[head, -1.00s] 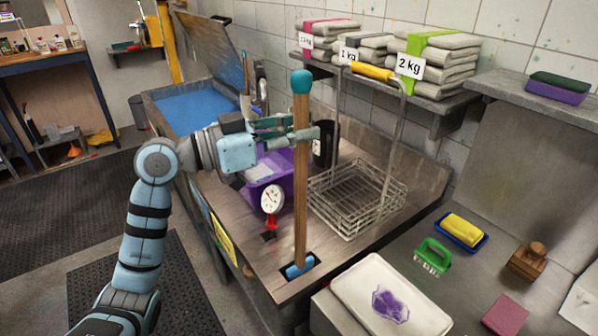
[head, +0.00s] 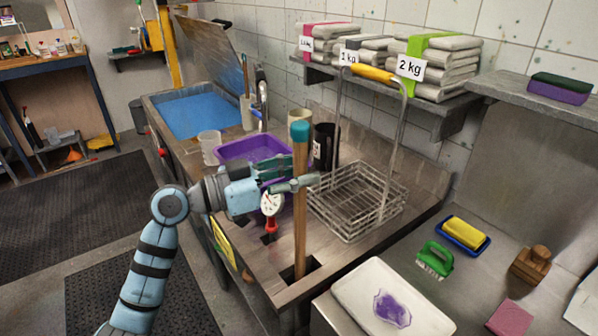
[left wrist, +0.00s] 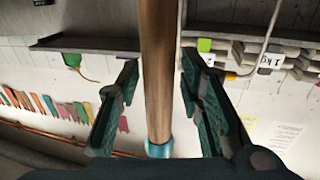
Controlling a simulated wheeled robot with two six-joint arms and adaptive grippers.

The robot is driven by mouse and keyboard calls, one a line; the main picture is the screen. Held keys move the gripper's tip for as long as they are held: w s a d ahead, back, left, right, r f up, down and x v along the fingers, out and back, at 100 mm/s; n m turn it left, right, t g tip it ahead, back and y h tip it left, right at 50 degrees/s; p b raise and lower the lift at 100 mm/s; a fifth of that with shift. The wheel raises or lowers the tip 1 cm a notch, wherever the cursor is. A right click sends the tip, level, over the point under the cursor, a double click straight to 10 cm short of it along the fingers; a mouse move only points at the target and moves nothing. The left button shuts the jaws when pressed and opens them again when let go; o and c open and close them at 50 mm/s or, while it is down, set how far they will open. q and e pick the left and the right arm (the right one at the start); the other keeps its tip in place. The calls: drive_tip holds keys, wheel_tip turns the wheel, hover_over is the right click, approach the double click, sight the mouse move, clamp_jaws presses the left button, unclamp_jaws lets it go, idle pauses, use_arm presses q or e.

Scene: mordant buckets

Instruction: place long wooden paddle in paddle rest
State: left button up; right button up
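The long wooden paddle (head: 300,222) stands upright with its lower end down in the dark square opening of the paddle rest (head: 313,264) at the counter's front edge. Its teal knob (head: 299,131) is on top; its blue lower end is hidden. My left gripper (head: 300,178) is around the shaft just below the knob. In the left wrist view the shaft (left wrist: 158,75) runs between the two dark green fingers (left wrist: 160,95), with a gap showing on each side, so the gripper is open. My right gripper is not in view.
A wire basket (head: 355,205) with a yellow handle stands right of the paddle. A red-based dial gauge (head: 271,205) and purple tub (head: 252,148) are behind and left. A white tray (head: 365,277) lies at the front right. A dark canister (head: 325,147) stands behind.

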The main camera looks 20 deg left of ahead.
use_arm(q)
drive_tip(key=shift+r, duration=0.15)
drive_tip(key=b+v, duration=0.6)
drive_tip(key=v, duration=0.6)
drive_tip(key=shift+r, duration=0.1)
